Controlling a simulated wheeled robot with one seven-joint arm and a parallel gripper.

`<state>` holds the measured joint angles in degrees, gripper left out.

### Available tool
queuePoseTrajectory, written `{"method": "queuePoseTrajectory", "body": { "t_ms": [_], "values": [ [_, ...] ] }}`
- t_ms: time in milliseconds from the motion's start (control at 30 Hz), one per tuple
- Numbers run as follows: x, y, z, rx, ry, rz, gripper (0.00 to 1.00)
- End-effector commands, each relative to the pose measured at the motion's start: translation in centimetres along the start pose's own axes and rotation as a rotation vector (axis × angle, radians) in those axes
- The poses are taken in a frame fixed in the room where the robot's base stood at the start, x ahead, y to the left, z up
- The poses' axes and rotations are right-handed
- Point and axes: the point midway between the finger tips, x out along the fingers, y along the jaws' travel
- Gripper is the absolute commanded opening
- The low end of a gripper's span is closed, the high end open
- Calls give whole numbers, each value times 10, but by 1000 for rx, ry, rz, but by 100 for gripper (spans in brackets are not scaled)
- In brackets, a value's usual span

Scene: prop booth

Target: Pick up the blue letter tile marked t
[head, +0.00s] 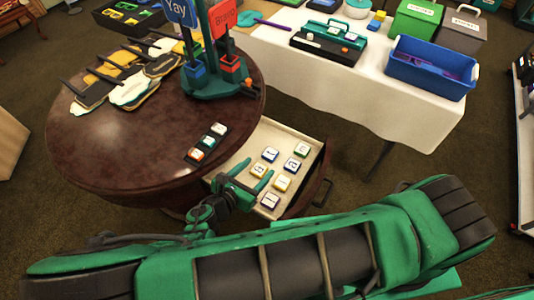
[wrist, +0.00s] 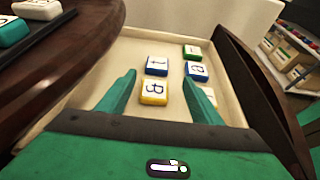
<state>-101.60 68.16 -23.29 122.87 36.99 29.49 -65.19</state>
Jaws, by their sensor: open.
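An open drawer (head: 238,160) under the round table holds several letter tiles. A blue tile (head: 271,154) lies beyond my gripper's fingertips; it shows in the wrist view (wrist: 156,65) with a mark that may be a turned t. A second blue tile (head: 292,164) lies to its right, also in the wrist view (wrist: 196,71), its letter unclear. A third blue tile (head: 270,201) lies near the drawer front. My gripper (head: 251,175) is open and empty over the drawer. A yellow tile (wrist: 154,92) shows between its fingers.
A green tile (head: 302,149) and another yellow tile (head: 282,183) also lie in the drawer. The round table (head: 130,150) stands beside it, bearing a dark rack (head: 200,148) with tiles, a sign stand (head: 218,80) and flat boards. A white-draped table (head: 350,85) holds a blue bin (head: 430,75).

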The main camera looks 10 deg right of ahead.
Motion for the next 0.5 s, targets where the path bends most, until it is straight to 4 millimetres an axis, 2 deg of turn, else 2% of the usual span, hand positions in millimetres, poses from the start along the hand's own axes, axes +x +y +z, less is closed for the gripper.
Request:
{"method": "queuePoseTrajectory", "body": {
  "t_ms": [100, 367, 500],
  "values": [
    [13, -1, 0, 0, 0, -2, 59],
    [26, 2, 0, 1, -1, -2, 59],
    [44, 6, 0, 1, 0, -3, 59]
  ]
}}
